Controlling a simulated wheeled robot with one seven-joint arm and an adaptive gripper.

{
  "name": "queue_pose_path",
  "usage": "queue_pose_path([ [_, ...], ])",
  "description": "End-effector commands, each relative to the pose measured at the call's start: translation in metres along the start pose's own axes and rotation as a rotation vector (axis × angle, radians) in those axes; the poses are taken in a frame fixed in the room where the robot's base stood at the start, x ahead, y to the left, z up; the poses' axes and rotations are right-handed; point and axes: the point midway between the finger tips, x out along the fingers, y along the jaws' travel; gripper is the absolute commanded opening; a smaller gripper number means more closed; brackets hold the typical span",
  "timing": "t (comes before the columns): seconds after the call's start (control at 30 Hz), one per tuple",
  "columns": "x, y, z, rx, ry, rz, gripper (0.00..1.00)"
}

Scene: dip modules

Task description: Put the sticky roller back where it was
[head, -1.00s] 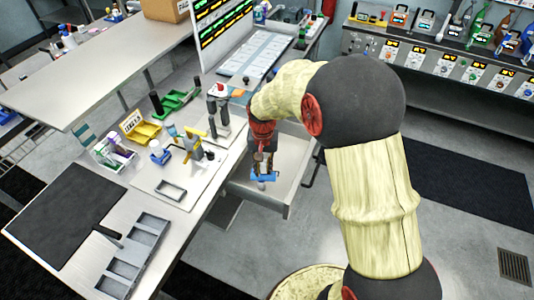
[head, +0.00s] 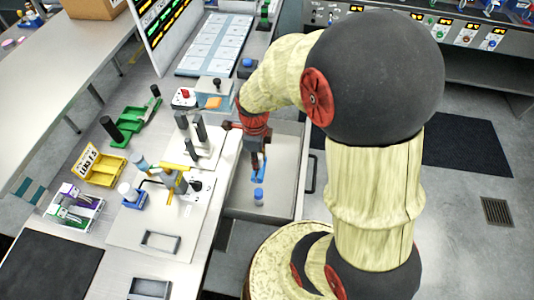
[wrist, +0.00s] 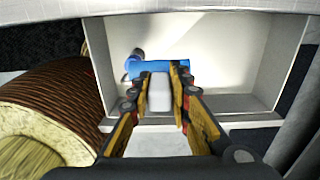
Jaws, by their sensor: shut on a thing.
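The sticky roller, with a blue bar (wrist: 158,67) and a white part (wrist: 160,95), is between the fingers of my gripper (wrist: 160,78). My gripper (head: 257,160) is shut on it, and its blue part (head: 260,172) shows below the fingers in the head view. Both are over an open, pale grey drawer (head: 283,185) at the bench's right side. The drawer also fills the middle of the wrist view (wrist: 225,104). Whether the roller touches the drawer floor cannot be told. My fingers hide part of the white piece.
The drawer's right part is empty. On the bench are a yellow bin (head: 103,168), a yellow-handled device (head: 175,180) and a dark mat (head: 50,270).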

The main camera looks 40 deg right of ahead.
Motion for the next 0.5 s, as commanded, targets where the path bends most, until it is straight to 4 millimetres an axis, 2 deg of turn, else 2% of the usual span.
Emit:
queue_pose_path([
  [0.13,0.013,-0.022,-0.006,0.014,0.001,0.001,0.00],
  [0.43,0.044,-0.088,-0.021,0.011,0.001,0.002,0.00],
  [0.5,0.058,-0.097,-0.023,0.009,0.001,0.003,0.00],
])
